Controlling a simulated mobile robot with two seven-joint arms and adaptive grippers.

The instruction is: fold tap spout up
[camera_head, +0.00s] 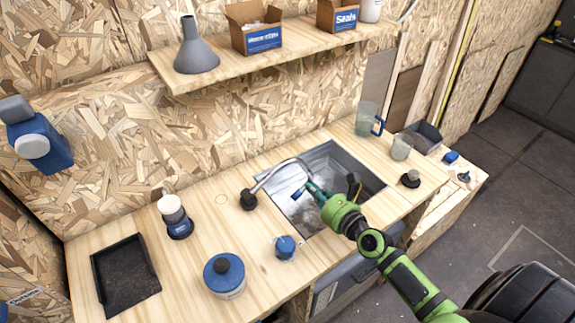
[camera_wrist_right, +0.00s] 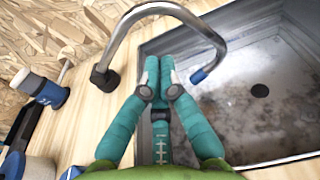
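The tap's thin metal spout (camera_head: 278,168) rises from its dark base (camera_head: 248,200) on the counter and arches over the sink (camera_head: 335,162). In the right wrist view the spout (camera_wrist_right: 196,25) bends down to a blue tip (camera_wrist_right: 198,76) over the basin. My right gripper (camera_head: 310,187) is over the sink beside the spout's end. In the right wrist view its two teal fingers (camera_wrist_right: 158,68) are together with nothing seen between them. They appear within the arch, left of the blue tip; I cannot tell whether they touch the spout. My left gripper is out of view.
A blue-lidded jar (camera_head: 224,276), a small blue item (camera_head: 285,247) and a black tray (camera_head: 124,275) are on the counter left of the sink. A jug (camera_head: 366,120) and a glass (camera_head: 402,147) stand right of it. A shelf (camera_head: 280,58) overhangs the back.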

